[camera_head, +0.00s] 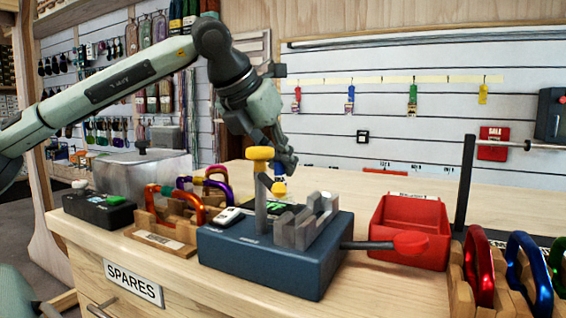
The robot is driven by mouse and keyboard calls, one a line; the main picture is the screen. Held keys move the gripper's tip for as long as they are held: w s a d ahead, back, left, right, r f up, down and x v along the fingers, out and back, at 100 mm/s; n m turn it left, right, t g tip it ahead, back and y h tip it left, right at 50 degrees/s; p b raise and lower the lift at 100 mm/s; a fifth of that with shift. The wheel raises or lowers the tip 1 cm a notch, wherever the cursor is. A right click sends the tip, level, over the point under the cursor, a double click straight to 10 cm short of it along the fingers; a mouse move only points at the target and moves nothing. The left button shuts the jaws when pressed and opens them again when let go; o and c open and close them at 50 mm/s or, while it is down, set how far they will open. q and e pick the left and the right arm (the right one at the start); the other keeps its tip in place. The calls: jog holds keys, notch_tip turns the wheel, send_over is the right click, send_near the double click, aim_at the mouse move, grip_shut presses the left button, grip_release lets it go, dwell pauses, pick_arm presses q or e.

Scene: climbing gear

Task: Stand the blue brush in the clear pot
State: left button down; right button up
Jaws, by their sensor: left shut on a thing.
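My left gripper (284,163) points down just behind a grey post with a yellow knob, above the blue-based fixture. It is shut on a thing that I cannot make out. A small yellow piece (279,188) shows just below the fingers; I cannot tell whether it is part of what is held. A grey lidded box with a dark knob (145,170) stands at the back left; I cannot make out a clear pot. My right gripper is out of view.
The blue fixture (275,268) has a grey cradle and a red-ended lever. A red tray (400,230) stands right of it. Wooden racks hold coloured carabiners, left (162,240) and right (479,265). A black box (98,208) sits far left. Bare bench lies at the front.

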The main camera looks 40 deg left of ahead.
pick_arm(q)
jog(key=shift+f, duration=0.1)
jog(key=c, duration=1.5)
grip_release()
jog(key=v, duration=1.2)
